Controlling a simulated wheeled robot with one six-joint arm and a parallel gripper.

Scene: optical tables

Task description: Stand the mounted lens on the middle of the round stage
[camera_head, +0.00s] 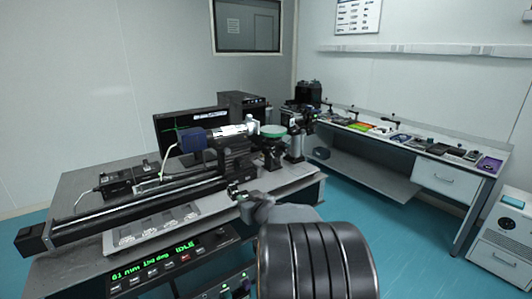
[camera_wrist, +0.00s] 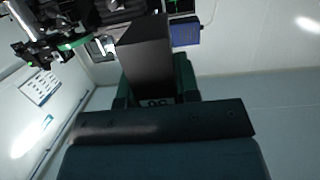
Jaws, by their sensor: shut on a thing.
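In the wrist view my gripper (camera_wrist: 155,90) is shut on a dark block-like thing, which I take to be the mounted lens (camera_wrist: 146,60). Dark green jaw parts show on both sides of it. The lens glass is not visible from here. In the head view the wrist end of my arm is over the front of the table, but the jaws and the held thing are too small to tell apart. The round stage (camera_head: 272,130) is a green-rimmed disc at the table's far right, and its top looks bare. The held thing is apart from it.
A monitor (camera_head: 183,122) stands at the back. Black posts and mounts (camera_head: 295,142) crowd the stage's right side. A side bench (camera_head: 400,143) holds several small items.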

